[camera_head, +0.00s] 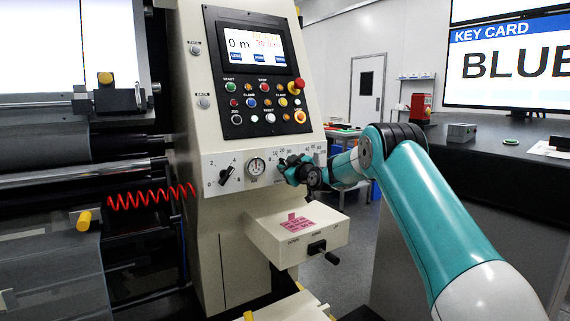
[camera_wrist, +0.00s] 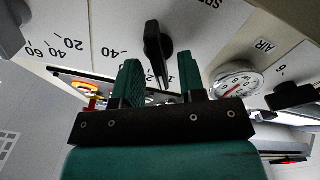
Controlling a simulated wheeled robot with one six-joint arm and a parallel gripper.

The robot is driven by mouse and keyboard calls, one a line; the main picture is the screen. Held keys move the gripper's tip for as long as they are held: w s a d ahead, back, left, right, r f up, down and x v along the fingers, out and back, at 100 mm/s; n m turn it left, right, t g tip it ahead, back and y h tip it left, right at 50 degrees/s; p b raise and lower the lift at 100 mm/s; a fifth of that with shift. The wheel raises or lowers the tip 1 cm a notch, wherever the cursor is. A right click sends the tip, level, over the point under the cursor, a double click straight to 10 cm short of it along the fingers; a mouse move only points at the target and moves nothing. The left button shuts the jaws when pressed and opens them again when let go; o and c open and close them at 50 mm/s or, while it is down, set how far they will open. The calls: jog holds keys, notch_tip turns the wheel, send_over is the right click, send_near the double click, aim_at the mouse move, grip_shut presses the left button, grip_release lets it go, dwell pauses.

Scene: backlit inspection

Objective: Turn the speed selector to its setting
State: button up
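The speed selector is a black pointer knob (camera_wrist: 156,48) on the pale sloped panel, its lettering partly cut off at the top of the wrist view. Its narrow pointer hangs down in that view toward the gap between my fingers. My gripper (camera_wrist: 160,76) has two teal fingers apart, one on each side of the pointer's lower end; I cannot tell whether either touches it. In the head view my gripper (camera_head: 292,170) is at the panel's right part and hides the selector. The scale numbers around the knob are partly covered by the fingers.
A round air gauge (camera_head: 256,166) and another black knob (camera_head: 226,175) sit left of my gripper. A further grey knob (camera_wrist: 10,30) is at the wrist view's left edge. Below are a protruding box (camera_head: 270,238) and crank handle (camera_head: 322,249). A screen (camera_head: 510,60) reads "KEY CARD BLUE".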

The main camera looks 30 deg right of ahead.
jog(key=shift+w, duration=0.7)
jog(key=shift+c, duration=0.2)
grip_shut()
jog(key=shift+m, duration=0.3)
jog(key=m+b, duration=0.1)
jog(key=m, duration=0.4)
jog(key=shift+d, duration=0.2)
jog(key=m, duration=0.6)
jog(key=shift+d+p, duration=0.2)
jog(key=shift+p, duration=0.1)
